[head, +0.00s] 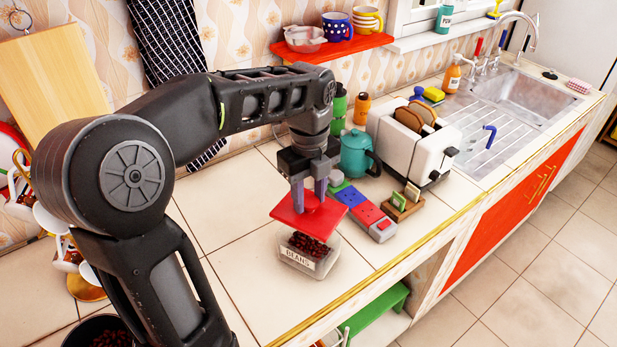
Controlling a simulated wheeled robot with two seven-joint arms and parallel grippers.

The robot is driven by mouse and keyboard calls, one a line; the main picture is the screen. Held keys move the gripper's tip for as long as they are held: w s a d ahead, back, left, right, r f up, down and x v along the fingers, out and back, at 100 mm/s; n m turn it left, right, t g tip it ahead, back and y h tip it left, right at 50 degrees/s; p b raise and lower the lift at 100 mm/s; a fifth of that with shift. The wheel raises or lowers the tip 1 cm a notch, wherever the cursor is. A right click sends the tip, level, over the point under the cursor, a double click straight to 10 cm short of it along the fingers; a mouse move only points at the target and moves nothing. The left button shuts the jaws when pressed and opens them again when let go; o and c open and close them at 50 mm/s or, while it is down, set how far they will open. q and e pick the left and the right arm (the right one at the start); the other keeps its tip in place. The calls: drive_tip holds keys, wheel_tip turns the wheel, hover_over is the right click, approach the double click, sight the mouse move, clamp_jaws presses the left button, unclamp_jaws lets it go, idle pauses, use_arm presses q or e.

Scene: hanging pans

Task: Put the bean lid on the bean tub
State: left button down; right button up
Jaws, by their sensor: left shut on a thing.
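The bean lid (301,222) is a flat red square with a raised knob. My left gripper (309,195) points down and is shut on the lid's knob. The bean tub (312,268) is a clear box labelled BEANS with dark red beans inside, standing on the tiled counter. The front right of the tub is uncovered. I cannot tell whether lid and rim touch. My right gripper is not in view.
Coloured blocks (370,214) lie right behind the tub, with a small wooden holder (404,203) beside them. A teal teapot (357,155) and a white toaster (413,146) stand farther back. The counter left of the tub (235,260) is clear. The counter's front edge (330,322) is close.

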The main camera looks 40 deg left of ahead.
use_arm(q)
drive_tip(key=shift+w+a, duration=0.1)
drive_tip(key=shift+s+d+r, duration=0.15)
drive_tip(key=shift+s+d, duration=0.05)
drive_tip(key=shift+w, duration=0.1)
drive_tip(key=shift+f+b, duration=1.35)
drive_tip(key=shift+f, duration=1.1)
drive_tip(key=shift+a, duration=0.1)
idle(0.4)
